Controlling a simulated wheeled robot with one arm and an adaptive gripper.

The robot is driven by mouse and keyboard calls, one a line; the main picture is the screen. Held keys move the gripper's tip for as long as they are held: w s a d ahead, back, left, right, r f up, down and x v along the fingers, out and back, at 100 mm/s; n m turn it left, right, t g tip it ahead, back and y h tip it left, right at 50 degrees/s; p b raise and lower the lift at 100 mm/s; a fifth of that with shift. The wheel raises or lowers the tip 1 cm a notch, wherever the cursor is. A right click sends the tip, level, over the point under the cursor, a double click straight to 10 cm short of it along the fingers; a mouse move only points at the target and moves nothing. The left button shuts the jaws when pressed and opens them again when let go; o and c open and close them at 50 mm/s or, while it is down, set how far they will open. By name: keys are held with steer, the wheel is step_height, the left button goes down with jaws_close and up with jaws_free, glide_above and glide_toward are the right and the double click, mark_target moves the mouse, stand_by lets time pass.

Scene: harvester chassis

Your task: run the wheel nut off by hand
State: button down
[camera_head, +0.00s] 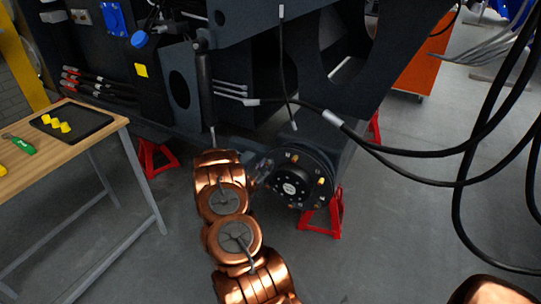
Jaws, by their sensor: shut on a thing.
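The black round wheel hub (291,190) faces me at the middle of the view, with studs around its face. A brass-coloured wheel nut (321,181) shows on its right side, and another (294,157) near its top. My copper arm reaches up from below, and my gripper (264,172) is at the hub's left edge. It is shut on a wheel nut there; the fingertips and that nut are small and mostly hidden, so I cannot tell how far the nut sits on its stud.
Red stands (323,217) are under the dark chassis (250,32). Black hoses (398,153) hang across the right side. A wooden table (82,146) with a black tray (92,131) stands at left. Grey floor is open at lower right.

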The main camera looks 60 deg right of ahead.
steer(key=shift+a+f+n+p, duration=0.15)
steer(key=shift+n+p, duration=0.5)
steer(key=shift+n, duration=0.75)
steer(key=c, duration=0.8)
jaws_free()
steer(key=shift+c, duration=0.2)
steer(key=shift+c, duration=0.7)
steer(key=shift+a, duration=1)
steer(key=shift+b, duration=0.45)
